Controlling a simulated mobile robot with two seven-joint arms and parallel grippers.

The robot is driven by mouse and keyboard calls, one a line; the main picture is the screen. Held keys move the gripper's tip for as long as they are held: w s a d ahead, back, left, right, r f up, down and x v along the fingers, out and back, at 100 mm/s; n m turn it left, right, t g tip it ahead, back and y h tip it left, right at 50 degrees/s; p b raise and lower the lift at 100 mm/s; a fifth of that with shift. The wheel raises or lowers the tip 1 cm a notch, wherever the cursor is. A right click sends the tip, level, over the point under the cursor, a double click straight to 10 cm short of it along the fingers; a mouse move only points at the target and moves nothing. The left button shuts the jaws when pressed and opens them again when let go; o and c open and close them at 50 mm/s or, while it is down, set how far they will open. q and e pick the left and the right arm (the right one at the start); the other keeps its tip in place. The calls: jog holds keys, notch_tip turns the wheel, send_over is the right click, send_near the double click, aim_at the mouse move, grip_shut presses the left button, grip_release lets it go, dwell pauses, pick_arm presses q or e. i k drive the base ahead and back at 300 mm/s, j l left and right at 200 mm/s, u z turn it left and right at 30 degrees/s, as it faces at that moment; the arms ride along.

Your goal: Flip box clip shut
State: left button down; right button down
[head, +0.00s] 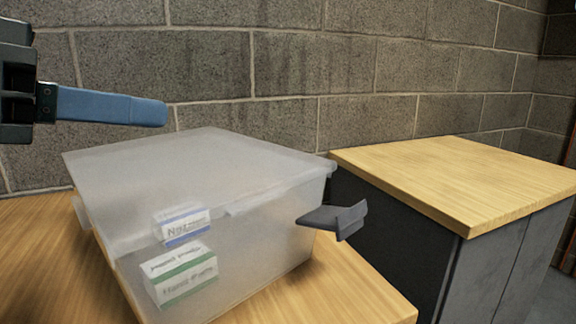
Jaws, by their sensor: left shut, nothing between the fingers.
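A translucent plastic box (250,235) with its lid (190,165) lying on top stands on a wooden table. A dark grey clip (335,219) sticks out from the box's right side, swung outward and apart from the lid rim. A paler clip (82,212) shows at the box's left edge; whether it is fastened I cannot tell. My left gripper (150,112), with blue fingers, is shut and empty, in the upper left by the wall side, above the lid's far left part and well away from the dark clip. My right gripper is not in view.
Two small cartons, one blue-striped (183,225) and one green-striped (180,276), show through the box's front wall. The wooden table (360,285) has bare room right of the box. A grey cabinet with a wooden top (460,180) stands to the right. A block wall (300,70) is behind.

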aim_at(344, 221)
jog(key=k, duration=0.9)
